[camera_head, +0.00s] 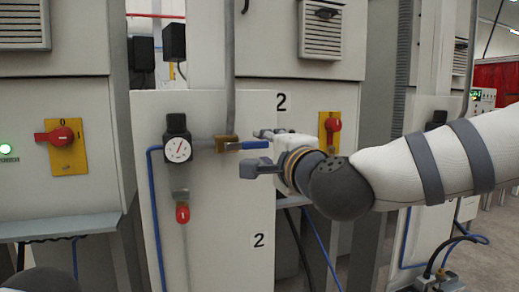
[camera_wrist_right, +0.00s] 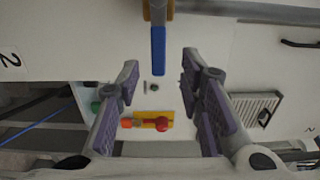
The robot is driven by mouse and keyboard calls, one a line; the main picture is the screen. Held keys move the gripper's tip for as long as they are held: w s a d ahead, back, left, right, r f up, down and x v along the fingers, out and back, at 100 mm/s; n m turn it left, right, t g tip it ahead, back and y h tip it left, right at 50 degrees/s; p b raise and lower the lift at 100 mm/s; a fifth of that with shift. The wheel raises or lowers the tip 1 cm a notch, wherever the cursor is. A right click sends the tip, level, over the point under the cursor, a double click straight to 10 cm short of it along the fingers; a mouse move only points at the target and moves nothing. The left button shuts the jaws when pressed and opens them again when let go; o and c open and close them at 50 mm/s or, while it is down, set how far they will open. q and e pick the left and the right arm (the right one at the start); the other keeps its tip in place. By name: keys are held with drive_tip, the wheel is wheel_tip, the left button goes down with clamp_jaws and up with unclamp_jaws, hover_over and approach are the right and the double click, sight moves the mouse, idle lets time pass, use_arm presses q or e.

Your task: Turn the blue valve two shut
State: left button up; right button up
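The blue valve handle (camera_head: 254,145) sticks out to the right from a brass valve body (camera_head: 227,143) on the panel marked 2. It lies level, in line with the horizontal pipe and square to the vertical pipe above. My right gripper (camera_head: 258,150) comes from the right, open, one finger above the handle and one below. In the right wrist view, the blue handle (camera_wrist_right: 158,50) points down between and just beyond the open fingertips of my right gripper (camera_wrist_right: 160,66), touching neither finger. My left gripper is not in view.
A pressure gauge (camera_head: 178,149) sits left of the valve, with a red-tipped fitting (camera_head: 182,213) below it. A vertical grey pipe (camera_head: 230,60) rises from the valve. Another red switch (camera_head: 61,136) is at left.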

sight(259, 145)
drive_tip(key=x, duration=0.5)
drive_tip(key=shift+f, duration=0.25)
drive_tip(key=shift+w+a+r, duration=0.15)
drive_tip(key=shift+w+a, duration=0.05)
drive_tip(key=shift+w, duration=0.1)
drive_tip(key=shift+s, duration=0.1)
clamp_jaws()
